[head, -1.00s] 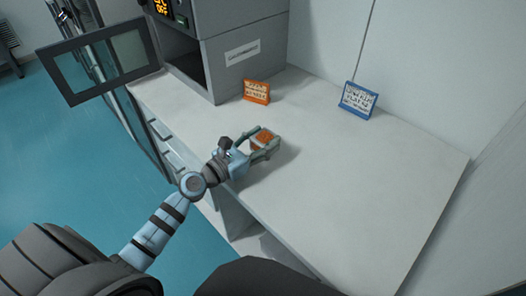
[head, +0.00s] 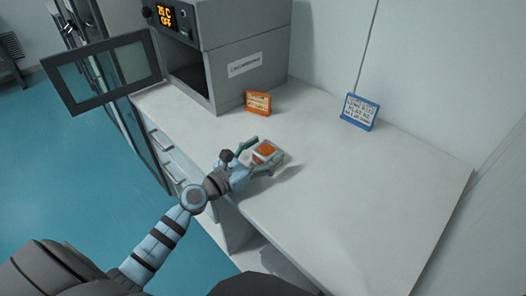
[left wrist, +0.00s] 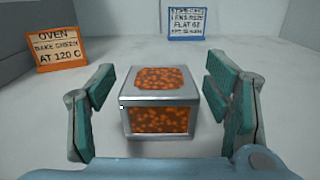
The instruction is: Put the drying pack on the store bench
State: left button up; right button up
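The drying pack, a small grey-framed clear box of orange beads (head: 265,149), sits on the white bench top (head: 350,195). In the left wrist view the pack (left wrist: 158,105) stands upright between my fingers, with its beaded top and front showing. My left gripper (head: 262,154) is open around the pack. In the left wrist view its teal finger pads (left wrist: 160,85) stand apart from the pack, with a gap on each side. My right gripper is not in view.
An oven (head: 230,68) with its door (head: 103,72) swung open stands at the back left. An orange oven sign (head: 258,102) and a blue sign (head: 359,111) stand on the bench near the wall. The bench's right side is clear.

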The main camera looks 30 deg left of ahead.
aim_at(258, 158)
pick_arm(q)
jog(key=shift+s+f, duration=0.2)
jog(key=shift+f, duration=0.65)
jog(key=shift+r, duration=0.25)
jog(key=shift+w+r+p, duration=0.1)
jog(key=shift+r+p, duration=0.35)
jog(key=shift+p, duration=0.25)
jog(key=v, duration=0.1)
jog(key=b+v, duration=0.1)
jog(key=v, duration=0.3)
jog(key=shift+f+b, duration=0.25)
jog(key=shift+b, duration=0.15)
jog(key=b+v, duration=0.4)
jog(key=v, duration=0.1)
jog(key=shift+a+f+b, duration=0.1)
jog(key=shift+a+b, duration=0.05)
jog(key=shift+b, duration=0.25)
jog(key=shift+s+a, duration=0.25)
jog(key=shift+s, duration=0.1)
jog(key=shift+s+r+b, duration=0.2)
jog(key=shift+r+b, duration=0.05)
jog(key=shift+b, duration=0.25)
jog(key=shift+s+d+r, duration=0.1)
jog(key=shift+s+r, duration=0.15)
jog(key=shift+r, duration=0.1)
